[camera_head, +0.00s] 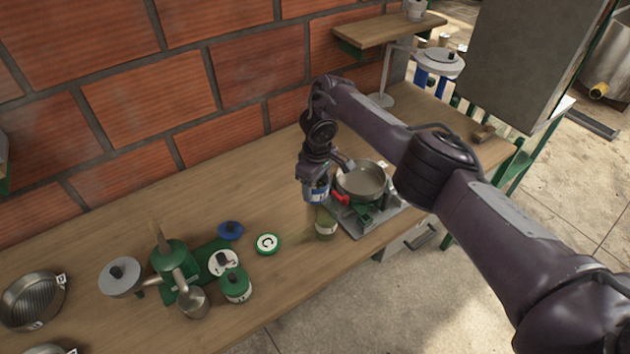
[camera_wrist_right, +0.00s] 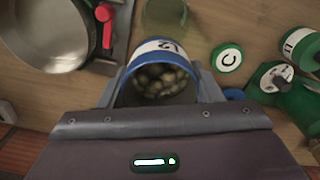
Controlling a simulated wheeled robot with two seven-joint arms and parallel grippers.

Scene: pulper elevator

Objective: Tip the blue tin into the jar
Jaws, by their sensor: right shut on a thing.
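My right gripper (camera_head: 316,178) is shut on the blue tin (camera_head: 316,194), a blue and white tin that hangs in the air just above the jar. In the right wrist view the tin (camera_wrist_right: 160,58) sits between the fingers, its mouth showing brownish beans inside; its label reads "L2". How far it is tilted is hard to tell. The jar (camera_head: 325,224), greenish glass, stands on the bench near its front edge. It shows in the right wrist view (camera_wrist_right: 166,14) just past the tin; its contents are not clear. My left gripper is out of view.
A steel pan (camera_head: 362,180) sits on a green scale-like stand right of the jar, with a red piece beside it. A green lid marked C (camera_head: 267,244), a blue lid (camera_head: 230,231) and a green grinder (camera_head: 172,262) are on the left. Bench between lids and wall is clear.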

